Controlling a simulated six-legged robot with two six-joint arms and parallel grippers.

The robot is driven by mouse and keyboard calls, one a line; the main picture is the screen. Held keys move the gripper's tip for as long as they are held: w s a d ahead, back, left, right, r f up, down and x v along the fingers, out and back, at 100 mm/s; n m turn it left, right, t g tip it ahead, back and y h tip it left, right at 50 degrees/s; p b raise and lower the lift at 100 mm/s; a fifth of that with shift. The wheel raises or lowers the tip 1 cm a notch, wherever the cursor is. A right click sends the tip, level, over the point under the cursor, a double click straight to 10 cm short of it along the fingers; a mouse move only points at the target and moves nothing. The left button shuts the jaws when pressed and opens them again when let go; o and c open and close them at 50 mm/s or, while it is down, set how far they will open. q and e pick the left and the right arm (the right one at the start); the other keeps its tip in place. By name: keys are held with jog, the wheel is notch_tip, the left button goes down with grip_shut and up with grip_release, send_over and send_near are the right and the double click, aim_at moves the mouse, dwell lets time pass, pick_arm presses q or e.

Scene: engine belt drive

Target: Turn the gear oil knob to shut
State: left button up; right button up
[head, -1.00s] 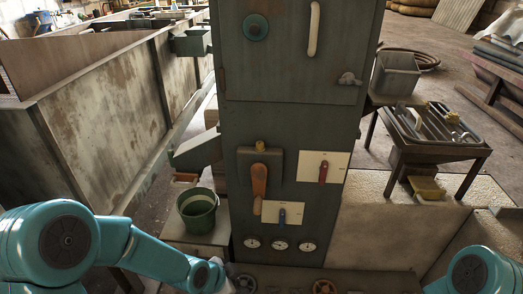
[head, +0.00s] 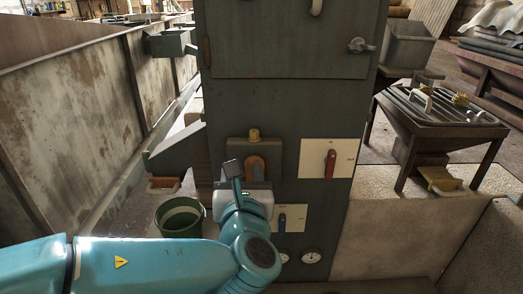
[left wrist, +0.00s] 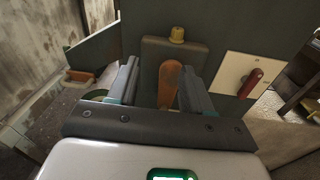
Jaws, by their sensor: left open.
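On the dark cabinet front, a red knob (head: 330,163) stands upright on a white plate, and a blue knob (head: 282,222) sits on a lower white plate. The plate labels are too small to read, so I cannot tell which knob is the gear oil one. An orange lever (head: 255,166) hangs from a dark housing left of the red knob. My left gripper (head: 245,172) is open in front of this lever. In the left wrist view the lever (left wrist: 168,85) shows between the two fingers (left wrist: 160,68); contact cannot be told. The red knob (left wrist: 250,82) is right of the fingers.
A yellow cap (head: 254,134) tops the lever's housing. A green bucket (head: 180,217) stands left of the cabinet, below a chute. Round gauges (head: 312,257) line the panel's bottom. A slatted stand (head: 440,110) is at the right.

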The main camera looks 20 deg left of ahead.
pick_arm(q)
jog(key=s+d+t+h+b, duration=0.1)
jog(key=s+d, duration=0.1)
jog(key=b, duration=0.1)
send_near(255, 134)
jog(key=x, duration=0.8)
jog(key=shift+w+a, duration=0.2)
jog(key=shift+w, duration=0.1)
pick_arm(e)
notch_tip(255, 134, down, 3)
jog(key=shift+s+d, duration=0.1)
jog(key=shift+d, duration=0.05)
pick_arm(q)
grip_shut()
jog(key=y+p, duration=0.1)
jog(key=n+g+y+p, duration=0.1)
jog(key=n+y+p, duration=0.1)
jog(key=shift+w+d+r, duration=0.15)
jog(key=shift+d+r, duration=0.15)
jog(key=shift+d, duration=0.05)
jog(key=shift+g+y, duration=0.4)
jog(key=shift+y, duration=0.1)
jog(key=shift+a+f+n, duration=0.1)
jog(key=shift+f+n, duration=0.15)
jog(key=shift+n, duration=0.15)
pick_arm(e)
notch_tip(255, 134, up, 3)
jog(key=shift+r, duration=0.1)
